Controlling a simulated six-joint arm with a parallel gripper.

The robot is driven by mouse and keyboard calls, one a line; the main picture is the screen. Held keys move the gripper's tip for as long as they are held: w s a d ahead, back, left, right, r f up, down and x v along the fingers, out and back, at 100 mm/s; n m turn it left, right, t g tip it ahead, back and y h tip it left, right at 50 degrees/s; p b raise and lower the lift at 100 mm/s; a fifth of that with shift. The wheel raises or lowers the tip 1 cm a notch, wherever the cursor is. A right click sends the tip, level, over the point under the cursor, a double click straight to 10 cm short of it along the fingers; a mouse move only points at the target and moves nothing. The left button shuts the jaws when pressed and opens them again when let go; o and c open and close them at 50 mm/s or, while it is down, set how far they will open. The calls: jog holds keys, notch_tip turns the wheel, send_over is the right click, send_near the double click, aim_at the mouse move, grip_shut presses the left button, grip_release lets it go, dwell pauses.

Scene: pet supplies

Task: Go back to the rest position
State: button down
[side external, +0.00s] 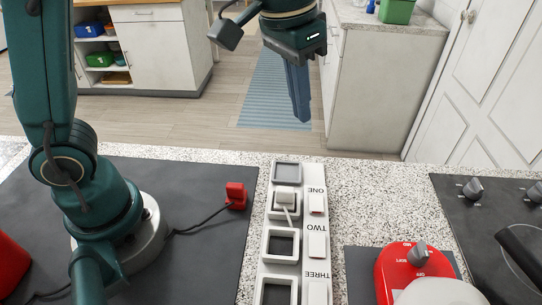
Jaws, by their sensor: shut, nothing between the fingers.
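My gripper (298,95) is at the top of the side external view, raised well above the counter. Its fingers point down, are shut together and hold nothing. My arm rises from its round base on the dark mat at the left. No task object is named beyond the arm itself.
A red appliance (392,272) and a hob (480,225) stand right.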

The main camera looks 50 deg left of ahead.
jog(key=s+a+r+n+t, duration=0.1)
jog(key=s+a+r+t, duration=0.15)
jog(key=s+a, duration=0.35)
jog(key=s+a+f, duration=0.1)
jog(key=s+f, duration=0.4)
jog(key=s, duration=0.2)
jog(key=shift+s+n+t+y, duration=0.25)
jog(key=shift+n+t+y, duration=0.05)
jog(key=shift+t, duration=0.05)
jog(key=shift+a, duration=0.1)
